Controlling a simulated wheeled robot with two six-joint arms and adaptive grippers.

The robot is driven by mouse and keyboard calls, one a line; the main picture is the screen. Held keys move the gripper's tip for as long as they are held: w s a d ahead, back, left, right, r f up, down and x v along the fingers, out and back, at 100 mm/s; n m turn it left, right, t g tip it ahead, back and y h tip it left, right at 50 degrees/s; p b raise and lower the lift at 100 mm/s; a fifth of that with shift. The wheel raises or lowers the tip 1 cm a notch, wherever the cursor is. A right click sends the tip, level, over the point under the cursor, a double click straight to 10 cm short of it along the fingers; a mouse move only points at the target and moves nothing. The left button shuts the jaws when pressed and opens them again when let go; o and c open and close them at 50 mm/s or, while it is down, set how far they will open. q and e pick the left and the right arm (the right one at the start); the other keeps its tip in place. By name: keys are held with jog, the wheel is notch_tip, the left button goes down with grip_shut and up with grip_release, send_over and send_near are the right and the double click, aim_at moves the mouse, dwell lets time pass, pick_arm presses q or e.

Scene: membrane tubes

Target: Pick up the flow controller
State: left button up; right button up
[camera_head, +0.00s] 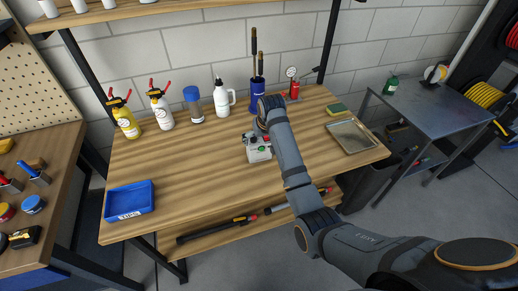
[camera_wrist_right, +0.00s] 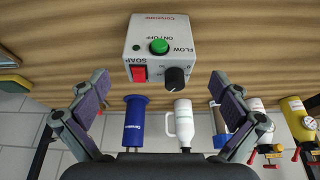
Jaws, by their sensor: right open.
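The flow controller (camera_head: 258,154) is a small light grey box on the wooden workbench, near its middle. In the right wrist view the flow controller (camera_wrist_right: 160,37) shows a green button, a red switch and a black knob, with its labelled face toward the camera. My right gripper (camera_wrist_right: 160,88) is open and empty, its two fingers spread wider than the box, which lies ahead of the fingertips. In the head view my right gripper (camera_head: 262,132) is at the far side of the box, partly hidden by my own arm. My left gripper is not in view.
Behind the box stand a blue holder (camera_head: 257,95) with tools, a white bottle (camera_head: 221,98) and several other bottles. A red pump with a gauge (camera_head: 294,89) stands right of the holder. A blue bin (camera_head: 129,200) and a metal tray (camera_head: 352,137) sit at the sides.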

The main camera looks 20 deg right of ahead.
aim_at(259, 147)
jog(key=p+x, duration=0.1)
jog(key=x, duration=0.9)
jog(key=shift+w+d+r, duration=0.1)
jog(key=shift+w, duration=0.1)
jog(key=shift+s, duration=0.1)
jog(key=c, duration=1)
jog(key=shift+r, duration=0.1)
jog(key=shift+c, duration=0.7)
jog(key=shift+r, duration=0.1)
